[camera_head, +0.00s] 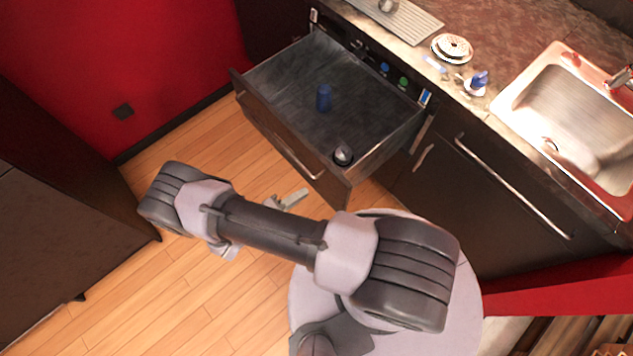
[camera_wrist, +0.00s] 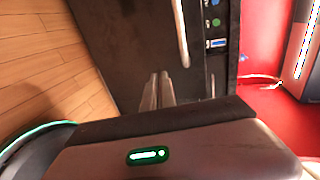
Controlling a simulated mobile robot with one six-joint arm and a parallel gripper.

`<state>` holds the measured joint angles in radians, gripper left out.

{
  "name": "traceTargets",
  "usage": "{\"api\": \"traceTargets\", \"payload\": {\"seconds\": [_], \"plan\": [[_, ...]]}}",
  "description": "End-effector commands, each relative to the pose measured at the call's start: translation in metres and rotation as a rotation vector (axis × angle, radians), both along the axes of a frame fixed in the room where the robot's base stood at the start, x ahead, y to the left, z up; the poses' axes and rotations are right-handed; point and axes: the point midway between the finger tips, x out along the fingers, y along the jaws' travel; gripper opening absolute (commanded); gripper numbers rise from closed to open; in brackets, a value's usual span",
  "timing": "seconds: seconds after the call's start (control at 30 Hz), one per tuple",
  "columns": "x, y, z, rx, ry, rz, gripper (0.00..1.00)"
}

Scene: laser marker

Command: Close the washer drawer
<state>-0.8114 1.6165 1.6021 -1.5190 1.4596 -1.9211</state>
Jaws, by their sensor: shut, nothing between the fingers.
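The washer drawer (camera_head: 258,108) is pulled far out from the dark counter front in the head view. Its dark front panel has a long metal handle (camera_head: 287,148). A blue cylinder (camera_head: 324,97) and a small dark and silver object (camera_head: 343,155) are inside it. My gripper (camera_head: 298,196) is outside the drawer, just in front of its front panel near the lower right end, partly hidden by my arm. In the wrist view my gripper's fingers (camera_wrist: 157,90) are together and empty, in front of a dark panel with a metal handle (camera_wrist: 181,32). Contact cannot be told.
The countertop (camera_head: 447,60) holds a plate stack (camera_head: 452,47) and a sink (camera_head: 575,125). A cabinet door with a handle (camera_head: 510,188) is right of the drawer. A dark cabinet (camera_head: 65,245) stands at left. Wooden floor (camera_head: 180,145) is clear left of the drawer.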

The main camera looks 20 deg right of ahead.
Motion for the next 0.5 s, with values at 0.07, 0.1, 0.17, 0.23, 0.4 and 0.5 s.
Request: {"api": "traceTargets", "payload": {"seconds": [0.07,0.1,0.17,0.23,0.4,0.5], "plan": [[0.004,-0.017,-0.006,-0.002,0.001,-0.006,0.00],[0.006,-0.024,-0.009,-0.001,0.001,-0.005,0.00],[0.010,-0.035,-0.010,0.000,0.001,-0.005,0.00],[0.014,-0.046,-0.009,0.001,0.001,-0.005,0.00],[0.019,-0.061,-0.009,0.001,-0.001,-0.003,0.00],[0.020,-0.064,-0.008,0.001,-0.001,-0.003,0.00]]}}
